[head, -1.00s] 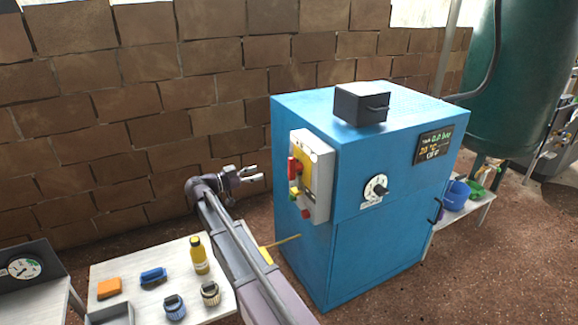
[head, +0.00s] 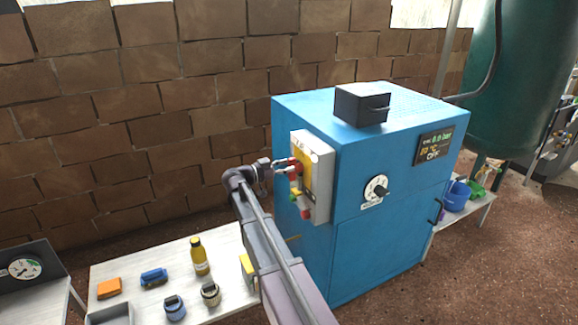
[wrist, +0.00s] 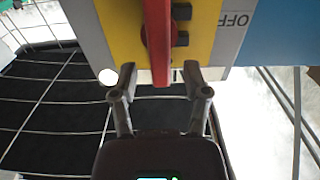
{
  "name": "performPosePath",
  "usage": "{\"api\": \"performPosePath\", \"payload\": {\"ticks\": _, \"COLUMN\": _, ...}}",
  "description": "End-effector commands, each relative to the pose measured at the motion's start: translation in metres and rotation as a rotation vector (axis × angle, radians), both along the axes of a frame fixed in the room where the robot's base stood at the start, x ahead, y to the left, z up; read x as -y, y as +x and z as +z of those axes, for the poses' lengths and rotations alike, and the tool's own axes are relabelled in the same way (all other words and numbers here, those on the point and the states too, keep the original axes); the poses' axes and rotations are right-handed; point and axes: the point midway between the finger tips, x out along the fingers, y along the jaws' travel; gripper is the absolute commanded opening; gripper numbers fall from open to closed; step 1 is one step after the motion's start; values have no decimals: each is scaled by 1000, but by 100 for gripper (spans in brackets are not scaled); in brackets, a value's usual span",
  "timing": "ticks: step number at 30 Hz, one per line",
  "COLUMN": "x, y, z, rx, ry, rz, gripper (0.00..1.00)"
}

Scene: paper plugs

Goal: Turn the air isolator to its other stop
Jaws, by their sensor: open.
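The air isolator has a red handle (head: 295,169) on a grey box with a yellow plate (head: 303,176), fixed to the left side of the blue cabinet. In the wrist view the red handle (wrist: 158,45) hangs down over the yellow panel (wrist: 125,25), beside a grey strip marked OFF (wrist: 236,19). My gripper (head: 283,167) is at the handle. In the wrist view my gripper (wrist: 160,78) is open, one finger on each side of the handle's lower end, with gaps visible on both sides.
The blue cabinet (head: 385,245) carries a dial (head: 376,188), a display (head: 434,146) and a dark box (head: 362,103) on top. Green and red buttons (head: 306,213) sit low on the isolator's box. A white table (head: 130,275) holds a yellow bottle (head: 199,256) and small parts.

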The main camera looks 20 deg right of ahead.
Motion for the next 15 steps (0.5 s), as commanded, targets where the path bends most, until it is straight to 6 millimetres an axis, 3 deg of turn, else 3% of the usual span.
{"api": "performPosePath", "payload": {"ticks": 6, "x": 20, "y": 1, "z": 0, "rx": 0, "ry": 0, "rz": -1, "gripper": 60}}
{"api": "performPosePath", "payload": {"ticks": 15, "x": 25, "y": 1, "z": 0, "rx": 0, "ry": 0, "rz": 0, "gripper": 60}}
